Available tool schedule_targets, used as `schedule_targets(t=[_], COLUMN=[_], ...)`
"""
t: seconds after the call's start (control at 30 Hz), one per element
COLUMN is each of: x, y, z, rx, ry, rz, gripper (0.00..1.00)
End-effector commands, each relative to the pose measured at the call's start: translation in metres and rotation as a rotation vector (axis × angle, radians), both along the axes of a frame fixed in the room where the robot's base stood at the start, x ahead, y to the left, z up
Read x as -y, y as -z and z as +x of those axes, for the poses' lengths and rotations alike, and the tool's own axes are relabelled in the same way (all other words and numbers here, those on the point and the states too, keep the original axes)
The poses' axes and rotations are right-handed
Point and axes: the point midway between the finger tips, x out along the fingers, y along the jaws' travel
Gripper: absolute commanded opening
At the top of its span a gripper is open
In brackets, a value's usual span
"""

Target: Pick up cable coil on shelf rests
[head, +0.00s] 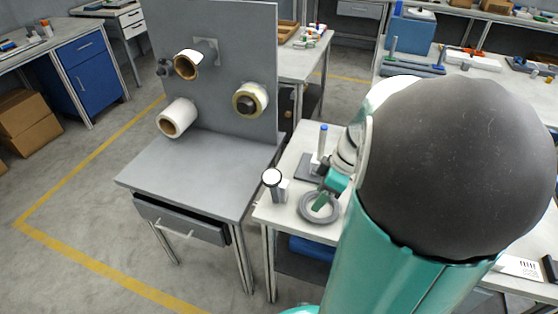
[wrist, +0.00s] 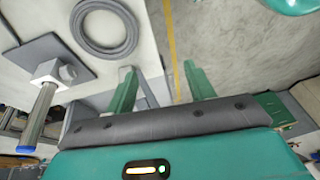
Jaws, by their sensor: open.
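A grey cable coil (head: 319,207) lies flat on the near left part of the white table in the head view. It also shows at the top of the wrist view (wrist: 104,27). My gripper (wrist: 157,75) is open, its two green fingers apart with nothing between them. In the wrist view the coil lies ahead and to the left of the fingers, apart from them. In the head view my green finger (head: 320,202) overlaps the coil's picture; their height gap is hard to tell. My arm hides much of the table there.
A blue-topped post on a dark base (head: 322,145) stands behind the coil, and a white-topped cylinder (head: 272,178) stands to its left. A grey bench (head: 195,170) with an open drawer and a panel holding several rolls is farther left. Floor lies beyond the table edge.

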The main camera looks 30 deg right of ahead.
Motion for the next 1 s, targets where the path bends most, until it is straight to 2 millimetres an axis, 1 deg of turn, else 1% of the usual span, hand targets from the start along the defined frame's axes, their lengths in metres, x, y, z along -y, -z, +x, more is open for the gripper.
schedule_targets(t=[0.03,0.1,0.2,0.3,0.4,0.47,0.57,0.8,0.9,1.0], x=[0.016,0.033,0.054,0.067,0.073,0.072,0.067,0.048,0.043,0.04], y=[0.006,0.013,0.02,0.024,0.027,0.03,0.04,0.081,0.093,0.1], z=[-0.006,-0.013,-0.022,-0.029,-0.032,-0.031,-0.027,-0.012,-0.007,-0.004], rx=[0.024,0.069,0.133,0.183,0.21,0.214,0.215,0.214,0.214,0.214], ry=[-0.017,-0.057,-0.109,-0.144,-0.164,-0.17,-0.174,-0.172,-0.172,-0.171], rz=[0.02,0.037,0.05,0.054,0.053,0.054,0.055,0.056,0.055,0.053], gripper=[0.54,0.54,0.54,0.54,0.54,0.54,0.54,0.54,0.54,0.54])
